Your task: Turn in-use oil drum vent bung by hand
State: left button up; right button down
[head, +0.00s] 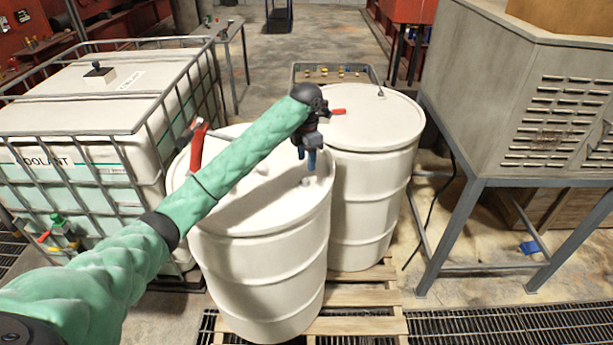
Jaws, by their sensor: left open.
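A white front drum (262,270) stands upright on the pallet. A red-handled fitting (197,145) rises at the left of its lid. A small raised bung (306,182) sits near the right rim of the lid. My left gripper (311,166) is open, fingers pointing down, above the right side of this lid, close over the bung. I cannot tell whether the fingertips touch it. My green left forearm hides part of the lid. A second white drum (370,200) stands behind to the right, with a small fitting (381,93) on its lid. My right gripper is out of view.
A caged coolant tank (140,75) stands close on the left. A grey cabinet on legs (530,90) stands on the right. The wooden pallet (355,326) lies over a floor grating. A tray of small parts (330,72) is behind the drums.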

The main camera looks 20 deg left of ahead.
aim_at(307, 179)
pick_arm(q)
jog(key=shift+d+f+b, duration=0.1)
jog(key=shift+f+b, duration=0.2)
jog(key=shift+f, duration=0.65)
jog(key=shift+f+p, duration=0.7)
jog(key=shift+f, duration=1.9)
jog(key=c, duration=1)
